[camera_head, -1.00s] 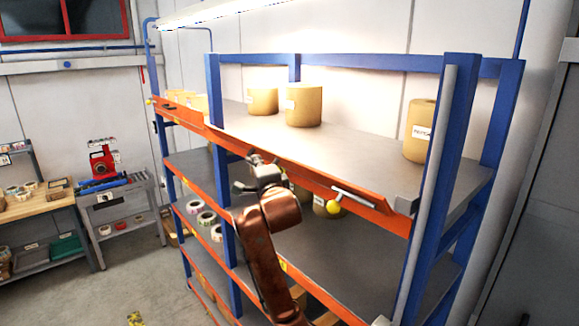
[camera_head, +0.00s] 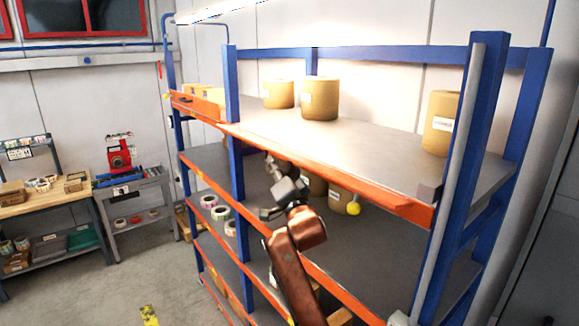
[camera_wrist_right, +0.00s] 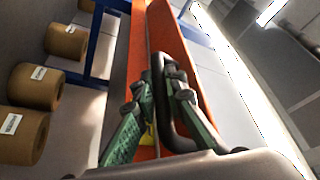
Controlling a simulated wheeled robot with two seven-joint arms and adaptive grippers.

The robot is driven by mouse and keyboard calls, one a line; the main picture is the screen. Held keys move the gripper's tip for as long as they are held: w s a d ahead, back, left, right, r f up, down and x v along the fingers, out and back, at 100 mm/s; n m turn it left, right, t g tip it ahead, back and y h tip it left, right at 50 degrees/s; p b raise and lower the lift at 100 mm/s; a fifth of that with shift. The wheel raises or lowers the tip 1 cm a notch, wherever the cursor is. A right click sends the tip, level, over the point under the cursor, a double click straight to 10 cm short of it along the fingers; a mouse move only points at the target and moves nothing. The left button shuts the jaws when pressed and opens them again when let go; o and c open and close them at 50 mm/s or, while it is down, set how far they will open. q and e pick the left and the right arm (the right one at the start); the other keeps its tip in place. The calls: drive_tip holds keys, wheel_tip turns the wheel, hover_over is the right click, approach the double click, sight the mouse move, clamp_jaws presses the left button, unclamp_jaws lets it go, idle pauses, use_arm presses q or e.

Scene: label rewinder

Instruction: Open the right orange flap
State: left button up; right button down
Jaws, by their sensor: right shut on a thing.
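The right orange flap (camera_head: 330,172) runs along the front edge of the upper shelf in the right bay. It shows as a narrow orange strip, and its tilt is hard to tell. My left gripper is not in view.
A blue upright post (camera_head: 234,120) stands left of the gripper, another (camera_head: 472,150) at the right. Brown rolls (camera_head: 320,98) stand on the upper shelf (camera_head: 375,150). Lower orange beams (camera_head: 335,285) lie under my arm. A bench (camera_head: 35,195) stands at left, with open floor before it.

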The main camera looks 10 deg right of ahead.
idle(0.4)
drive_tip(key=c, duration=2)
unclamp_jaws()
drive_tip(key=shift+o, duration=0.2)
drive_tip(key=v, duration=1.2)
drive_tip(key=shift+w+f, duration=0.1)
drive_tip(key=shift+f, duration=0.05)
